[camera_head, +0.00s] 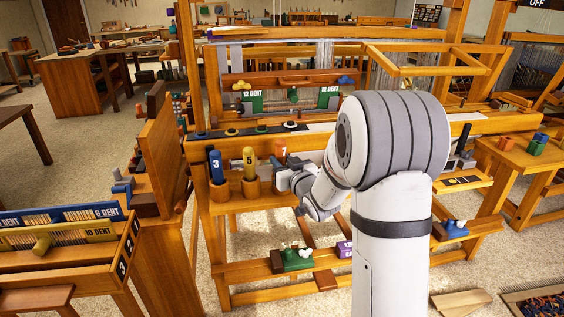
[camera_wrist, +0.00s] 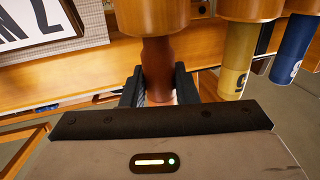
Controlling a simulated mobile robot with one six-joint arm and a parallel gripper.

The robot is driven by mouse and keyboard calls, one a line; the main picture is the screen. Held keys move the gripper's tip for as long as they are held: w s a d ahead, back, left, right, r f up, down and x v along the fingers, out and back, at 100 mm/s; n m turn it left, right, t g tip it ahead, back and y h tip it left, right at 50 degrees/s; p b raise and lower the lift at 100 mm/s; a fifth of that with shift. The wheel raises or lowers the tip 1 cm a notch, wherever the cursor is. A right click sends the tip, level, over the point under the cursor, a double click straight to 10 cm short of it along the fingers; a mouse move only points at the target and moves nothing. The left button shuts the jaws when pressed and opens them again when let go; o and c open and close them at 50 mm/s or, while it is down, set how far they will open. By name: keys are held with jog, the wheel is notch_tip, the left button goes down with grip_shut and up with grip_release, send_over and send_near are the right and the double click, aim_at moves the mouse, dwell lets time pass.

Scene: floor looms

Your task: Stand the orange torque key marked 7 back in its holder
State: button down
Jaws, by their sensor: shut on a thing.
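The orange torque key marked 7 (camera_head: 281,149) stands about upright at the front of the loom, right of the other two keys. My gripper (camera_head: 284,176) is shut on it. In the wrist view the reddish-brown key (camera_wrist: 158,62) sits between the two dark fingers of my gripper (camera_wrist: 157,82). That view is turned over, with a wooden holder cup (camera_wrist: 151,14) at the key's far end. The key's end meets or overlaps the cup's edge; I cannot tell how deep it sits. In the head view my gripper hides this cup.
A yellow key marked 5 (camera_head: 250,162) and a blue key marked 3 (camera_head: 216,166) stand in cups close on the left. The loom beam (camera_head: 330,139) runs behind. A lower rail (camera_head: 250,270) carries a green block (camera_head: 291,260). A rack of reeds (camera_head: 60,240) stands at left.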

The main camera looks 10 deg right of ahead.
jog(key=shift+f+b, duration=0.55)
jog(key=shift+f, duration=0.1)
jog(key=c, duration=1.1)
grip_release()
jog(key=shift+o, duration=0.2)
jog(key=v, duration=0.8)
jog(key=shift+p, duration=0.4)
jog(key=shift+r, duration=0.1)
